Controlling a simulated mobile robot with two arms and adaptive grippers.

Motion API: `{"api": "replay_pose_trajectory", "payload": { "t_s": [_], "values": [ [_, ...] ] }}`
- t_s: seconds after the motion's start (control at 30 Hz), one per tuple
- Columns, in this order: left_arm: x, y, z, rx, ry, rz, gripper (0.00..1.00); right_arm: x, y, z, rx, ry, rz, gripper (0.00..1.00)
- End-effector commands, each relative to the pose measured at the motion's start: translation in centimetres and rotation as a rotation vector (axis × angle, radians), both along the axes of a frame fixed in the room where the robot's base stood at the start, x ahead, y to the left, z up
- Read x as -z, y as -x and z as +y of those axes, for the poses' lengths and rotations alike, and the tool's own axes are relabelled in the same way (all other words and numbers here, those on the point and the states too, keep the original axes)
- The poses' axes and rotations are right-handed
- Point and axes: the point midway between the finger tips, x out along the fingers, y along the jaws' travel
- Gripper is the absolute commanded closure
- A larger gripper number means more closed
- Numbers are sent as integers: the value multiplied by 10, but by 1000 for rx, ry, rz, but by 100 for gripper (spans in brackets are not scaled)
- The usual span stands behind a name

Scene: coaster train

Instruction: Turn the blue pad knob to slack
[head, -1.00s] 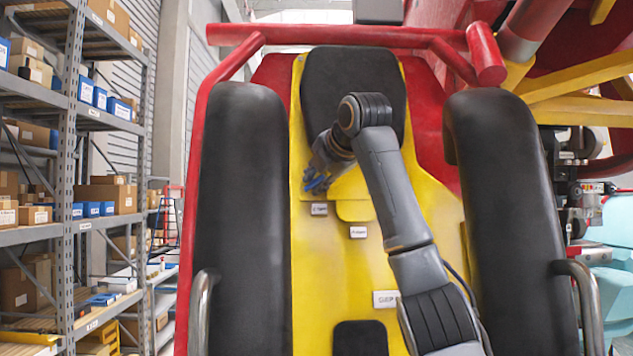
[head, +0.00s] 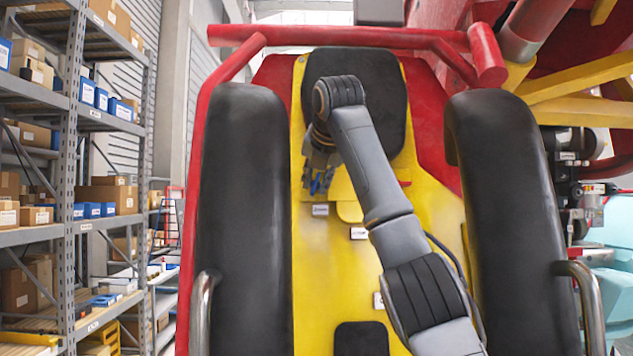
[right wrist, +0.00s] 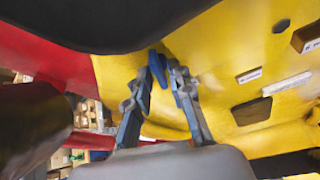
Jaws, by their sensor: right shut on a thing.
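The blue pad knob (right wrist: 158,70) is on the yellow seat back, just below the black head pad (head: 385,95). It is largely hidden by my fingers. My right gripper (head: 318,184) reaches down over it at the left part of the yellow panel. The right wrist view shows the two fingers (right wrist: 168,75) closed around the blue knob. The knob's pointing direction is hard to read. My left gripper is not in view.
Small white labels (head: 320,210) sit below the knob area. Black padded restraints stand on the left (head: 240,200) and right (head: 512,200). A red bar (head: 340,37) crosses above. Shelves with boxes (head: 75,180) stand at far left.

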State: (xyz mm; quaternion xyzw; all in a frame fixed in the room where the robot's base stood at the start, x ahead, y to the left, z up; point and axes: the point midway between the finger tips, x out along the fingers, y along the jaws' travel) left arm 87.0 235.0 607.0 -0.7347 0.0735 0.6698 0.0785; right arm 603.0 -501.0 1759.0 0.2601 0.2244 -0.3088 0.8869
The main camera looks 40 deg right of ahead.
Motion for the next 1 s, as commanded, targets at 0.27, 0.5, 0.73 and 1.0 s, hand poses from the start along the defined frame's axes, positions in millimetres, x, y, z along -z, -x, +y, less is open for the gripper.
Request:
{"api": "replay_pose_trajectory", "payload": {
  "t_s": [0.27,0.5,0.73,1.0],
  "values": [
    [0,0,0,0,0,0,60,4,0,0,-1,2,14,100],
    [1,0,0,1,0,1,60,3,-1,0,-1,0,13,69],
    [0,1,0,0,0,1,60,2,0,0,-1,1,8,69],
    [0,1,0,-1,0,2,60,-15,19,12,-3,4,4,69]
  ]
}}
